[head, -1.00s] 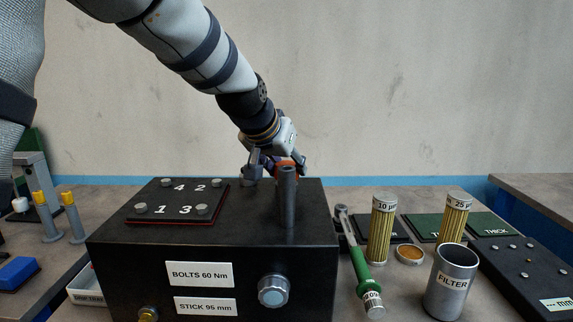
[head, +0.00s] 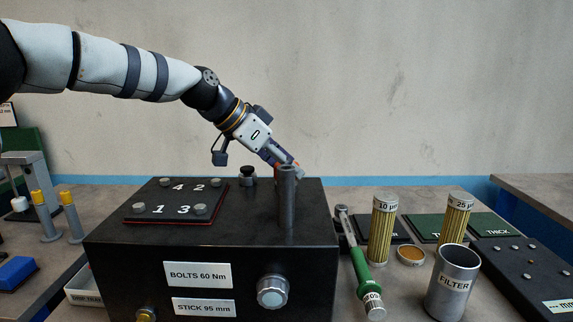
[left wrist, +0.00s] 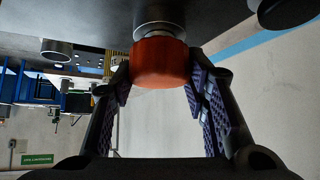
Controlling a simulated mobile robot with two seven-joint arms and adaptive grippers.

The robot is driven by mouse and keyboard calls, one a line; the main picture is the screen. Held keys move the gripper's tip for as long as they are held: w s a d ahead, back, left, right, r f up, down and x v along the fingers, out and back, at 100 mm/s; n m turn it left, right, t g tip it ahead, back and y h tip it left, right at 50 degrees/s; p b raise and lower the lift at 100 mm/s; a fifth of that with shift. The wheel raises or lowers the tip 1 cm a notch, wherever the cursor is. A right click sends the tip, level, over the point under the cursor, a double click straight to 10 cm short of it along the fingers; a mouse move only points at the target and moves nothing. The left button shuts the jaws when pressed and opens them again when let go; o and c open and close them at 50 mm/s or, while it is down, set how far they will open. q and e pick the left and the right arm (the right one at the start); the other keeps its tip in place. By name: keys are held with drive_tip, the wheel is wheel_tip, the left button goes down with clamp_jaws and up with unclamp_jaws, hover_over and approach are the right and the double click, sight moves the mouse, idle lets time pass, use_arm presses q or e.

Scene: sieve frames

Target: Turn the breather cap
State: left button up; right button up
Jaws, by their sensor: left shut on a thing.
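The breather cap, a round orange-red cap (left wrist: 163,62), sits on a silver neck on the dark box in the left wrist view. My left gripper (left wrist: 160,76) is shut on it, with a ridged purple-grey finger on each side. In the head view my left gripper (head: 284,160) reaches down from the upper left, tilted, to the back of the black box (head: 120,255). There its fingertips and most of the cap are hidden behind an upright grey tube (head: 287,200). My right gripper is not in view.
A black knob (head: 248,174) stands left of the gripper. A plate with several bolts (head: 175,203) lies on the box top. Right of the box are a green-handled wrench (head: 363,272), pleated filters (head: 383,232) and a FILTER cup (head: 453,285).

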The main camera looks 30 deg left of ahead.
use_arm(q)
drive_tip(key=shift+w+f+m+g+h+b, duration=0.15)
drive_tip(key=shift+f+m+g+h+b, duration=0.15)
drive_tip(key=shift+m+g+h, duration=0.35)
drive_tip(key=m+g+h+b, duration=0.1)
drive_tip(key=m, duration=0.1)
drive_tip(key=m+b, duration=0.1)
drive_tip(key=m, duration=0.1)
drive_tip(key=shift+f+g+h, duration=0.1)
drive_tip(key=shift+g+h, duration=0.25)
drive_tip(key=shift+m+g+h+b, duration=0.45)
drive_tip(key=shift+m+g, duration=0.25)
drive_tip(key=shift+m, duration=0.35)
drive_tip(key=shift+r+m+g+b, duration=0.2)
drive_tip(key=shift+m+g+b, duration=0.15)
drive_tip(key=shift+m+g, duration=0.25)
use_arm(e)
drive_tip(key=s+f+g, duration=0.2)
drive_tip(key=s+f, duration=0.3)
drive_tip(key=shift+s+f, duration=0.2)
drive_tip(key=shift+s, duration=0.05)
use_arm(q)
drive_tip(key=shift+r, duration=0.1)
drive_tip(key=o, duration=1.1)
drive_tip(key=shift+d, duration=0.1)
drive_tip(key=shift+o, duration=0.2)
drive_tip(key=shift+s+r, duration=0.15)
drive_tip(key=shift+s, duration=0.05)
